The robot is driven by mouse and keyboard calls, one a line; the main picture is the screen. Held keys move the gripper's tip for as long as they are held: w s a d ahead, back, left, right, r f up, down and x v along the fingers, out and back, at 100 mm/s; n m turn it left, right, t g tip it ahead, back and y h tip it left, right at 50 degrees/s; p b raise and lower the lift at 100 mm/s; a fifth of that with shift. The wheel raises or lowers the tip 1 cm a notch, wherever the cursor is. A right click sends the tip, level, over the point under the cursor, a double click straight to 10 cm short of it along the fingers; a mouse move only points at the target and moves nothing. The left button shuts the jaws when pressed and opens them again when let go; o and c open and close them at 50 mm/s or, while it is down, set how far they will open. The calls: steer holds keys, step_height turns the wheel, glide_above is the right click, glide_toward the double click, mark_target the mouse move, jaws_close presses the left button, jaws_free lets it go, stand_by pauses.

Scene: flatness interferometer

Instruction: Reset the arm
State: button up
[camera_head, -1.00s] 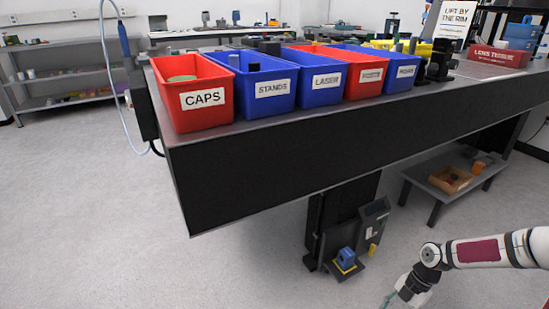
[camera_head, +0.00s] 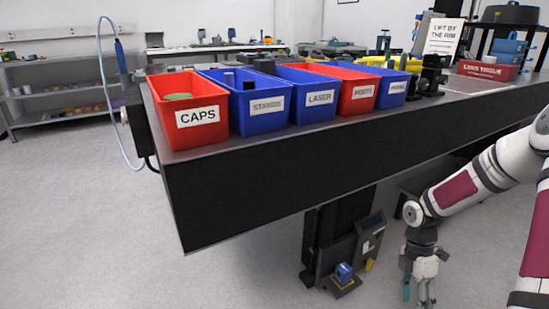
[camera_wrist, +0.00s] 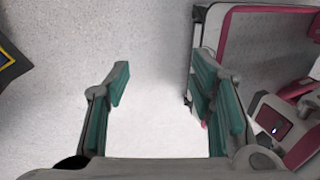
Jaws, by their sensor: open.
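My gripper (camera_head: 420,290) hangs low at the lower right of the head view, fingers pointing down, below the level of the table top and in front of the table. In the wrist view my gripper (camera_wrist: 160,95) is open, with its green-padded fingers wide apart. Nothing is between the fingers but pale floor (camera_wrist: 160,60). My arm (camera_head: 470,190) comes in from the right edge of the head view, bent down at the elbow to the gripper.
A dark-sided table (camera_head: 300,175) carries a red CAPS bin (camera_head: 188,118), blue STANDS bin (camera_head: 262,108), LASER bin (camera_head: 318,98) and more bins. A small blue and yellow item (camera_head: 344,273) is by the table's leg. Open floor (camera_head: 80,220) lies at left.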

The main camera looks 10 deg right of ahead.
steer(key=s+a+r+m+h, duration=0.1)
steer(key=s+a+r+m, duration=0.2)
steer(key=r, duration=0.6)
steer(key=s+a+r+m+h, duration=0.15)
steer(key=a+r+m, duration=0.25)
steer(key=r, duration=0.4)
steer(key=s+a+r+m+h, duration=0.1)
steer(key=s+a+r+m, duration=0.2)
steer(key=r, duration=0.6)
steer(key=s+a+r+m+t+y, duration=0.2)
steer(key=s+a+r+m, duration=0.15)
steer(key=s+a, duration=0.4)
steer(key=s+a+r+m+t+y, duration=0.1)
steer(key=s+a+r+m+t, duration=0.1)
steer(key=s+a+m, duration=0.5)
step_height(320, 180, up, 34)
steer(key=d+n+t+p, duration=0.1)
steer(key=t+p, duration=0.3)
steer(key=p, duration=2.8)
steer(key=shift+s+d+r+n+p, duration=0.15)
steer(key=shift+s+r+n+p, duration=0.15)
steer(key=shift+n, duration=0.55)
